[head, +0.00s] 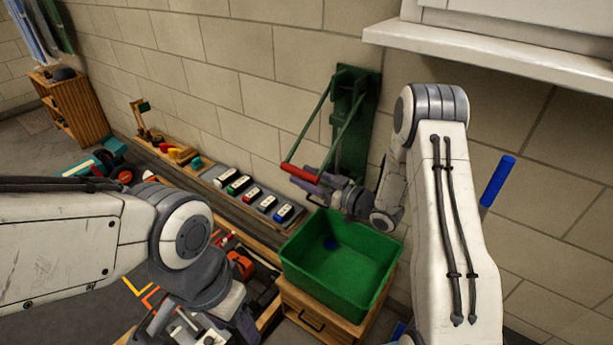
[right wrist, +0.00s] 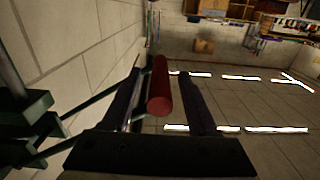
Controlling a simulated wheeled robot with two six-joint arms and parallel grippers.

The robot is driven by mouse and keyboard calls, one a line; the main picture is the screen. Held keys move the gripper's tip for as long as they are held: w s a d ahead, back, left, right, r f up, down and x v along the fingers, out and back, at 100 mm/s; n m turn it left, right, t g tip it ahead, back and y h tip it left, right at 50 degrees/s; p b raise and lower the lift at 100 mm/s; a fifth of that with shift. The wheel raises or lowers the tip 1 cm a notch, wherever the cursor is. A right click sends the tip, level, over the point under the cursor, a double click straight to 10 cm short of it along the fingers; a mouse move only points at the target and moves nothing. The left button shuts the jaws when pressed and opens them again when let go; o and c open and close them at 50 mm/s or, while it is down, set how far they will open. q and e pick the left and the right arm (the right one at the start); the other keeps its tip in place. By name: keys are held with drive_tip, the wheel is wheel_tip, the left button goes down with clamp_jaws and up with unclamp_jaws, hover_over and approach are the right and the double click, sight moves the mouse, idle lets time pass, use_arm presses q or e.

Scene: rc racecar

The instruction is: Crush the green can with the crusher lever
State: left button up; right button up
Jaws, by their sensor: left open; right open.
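The can crusher (head: 355,125) is a green frame mounted on the block wall, with a lever of two green bars ending in a red handle (head: 301,173). My right gripper (head: 310,181) is at the red handle, with its fingers open. In the right wrist view the red handle (right wrist: 158,88) lies between the two spread fingers, apart from at least the right one. My left gripper (head: 188,325) is low in the head view, open, away from the crusher. I cannot make out the green can; my right arm hides part of the crusher's lower end.
A green bin (head: 340,268) with a small blue item inside stands on a wooden cabinet (head: 318,318) below the crusher. A white shelf (head: 490,55) juts out at upper right.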

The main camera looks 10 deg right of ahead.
clamp_jaws()
drive_tip(key=shift+r, duration=0.1)
idle(1.2)
